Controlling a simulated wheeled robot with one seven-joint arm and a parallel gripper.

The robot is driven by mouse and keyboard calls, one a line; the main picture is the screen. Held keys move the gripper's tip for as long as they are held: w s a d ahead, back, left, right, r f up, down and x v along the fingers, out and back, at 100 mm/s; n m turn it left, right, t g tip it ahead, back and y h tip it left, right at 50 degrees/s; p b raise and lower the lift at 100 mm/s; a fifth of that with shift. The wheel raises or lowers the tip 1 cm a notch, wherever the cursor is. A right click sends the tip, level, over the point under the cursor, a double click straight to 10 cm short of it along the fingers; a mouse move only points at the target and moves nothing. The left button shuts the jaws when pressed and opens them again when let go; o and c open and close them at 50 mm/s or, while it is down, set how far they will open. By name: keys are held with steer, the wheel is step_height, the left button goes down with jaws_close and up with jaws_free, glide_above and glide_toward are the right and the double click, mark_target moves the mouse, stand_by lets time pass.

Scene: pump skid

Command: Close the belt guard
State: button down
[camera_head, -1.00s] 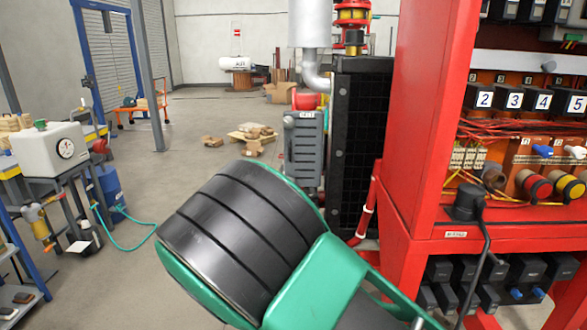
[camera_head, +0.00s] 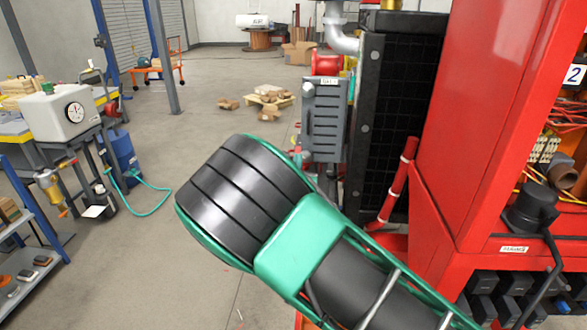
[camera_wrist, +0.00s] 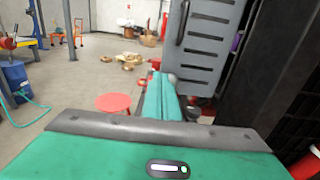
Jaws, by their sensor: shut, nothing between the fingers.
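The belt guard (camera_head: 324,122) is a grey slatted panel with a label at its top, beside the black radiator in the head view. In the wrist view the guard (camera_wrist: 207,50) stands at the upper middle, with a dark upright handle (camera_wrist: 182,22) on its left edge. How far it stands open I cannot tell. My gripper (camera_wrist: 157,78) shows its teal fingers together, empty, in front of and below the guard's lower left corner. Whether they touch it I cannot tell. In the head view my green and black arm hides the gripper and the guard's lower surroundings.
The black radiator (camera_head: 395,120) and a red cabinet (camera_head: 475,130) stand close on the right. A red disc (camera_wrist: 113,102) lies left of my fingers. Boxes (camera_head: 268,98) lie on the floor behind. A bench with a gauge unit (camera_head: 57,112) is at left. Floor between is free.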

steer(key=w, duration=0.8)
steer(key=shift+d, duration=0.25)
